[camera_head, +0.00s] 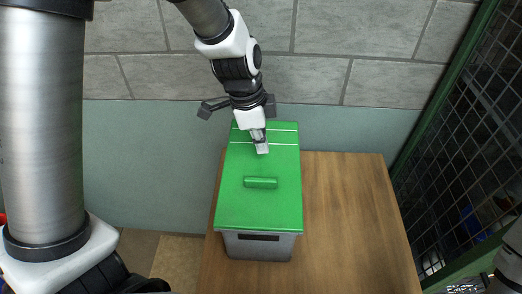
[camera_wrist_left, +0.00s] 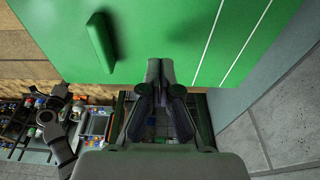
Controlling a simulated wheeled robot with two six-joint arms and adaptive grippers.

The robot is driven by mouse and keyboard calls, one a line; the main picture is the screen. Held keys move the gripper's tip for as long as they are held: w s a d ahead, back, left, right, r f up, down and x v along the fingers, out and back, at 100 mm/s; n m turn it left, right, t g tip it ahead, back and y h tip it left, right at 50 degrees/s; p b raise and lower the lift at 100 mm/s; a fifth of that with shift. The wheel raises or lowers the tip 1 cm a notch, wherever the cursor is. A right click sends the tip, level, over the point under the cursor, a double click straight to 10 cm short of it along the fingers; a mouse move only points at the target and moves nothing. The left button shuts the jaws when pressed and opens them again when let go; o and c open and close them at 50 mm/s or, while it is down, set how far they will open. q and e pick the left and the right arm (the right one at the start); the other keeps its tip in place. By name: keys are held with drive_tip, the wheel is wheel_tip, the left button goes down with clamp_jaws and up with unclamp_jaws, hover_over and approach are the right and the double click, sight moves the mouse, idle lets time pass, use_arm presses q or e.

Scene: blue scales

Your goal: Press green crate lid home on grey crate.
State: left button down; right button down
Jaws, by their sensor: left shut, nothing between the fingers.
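The green crate lid (camera_head: 240,205) lies over the top of the grey crate (camera_head: 279,248), which stands on a wooden table. The lid has a raised green handle (camera_head: 260,183) and two white stripes near its far end. Whether it sits fully down all around I cannot tell. My left gripper (camera_head: 262,149) is shut and empty, its tips pointing down over the lid between the handle and the stripes. In the left wrist view its closed fingertips (camera_wrist_left: 159,67) overlap the lid's edge (camera_wrist_left: 130,67); contact is unclear.
The wooden table (camera_head: 345,215) has clear room right of the crate. A grey tiled wall (camera_head: 310,75) is behind. A dark mesh rack with a green frame (camera_head: 455,140) stands at the right. Shelves of small items (camera_wrist_left: 30,120) show in the left wrist view.

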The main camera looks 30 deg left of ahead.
sight(261, 162)
use_arm(q)
wheel_tip(261, 162, up, 6)
drive_tip(key=p, duration=0.4)
idle(0.4)
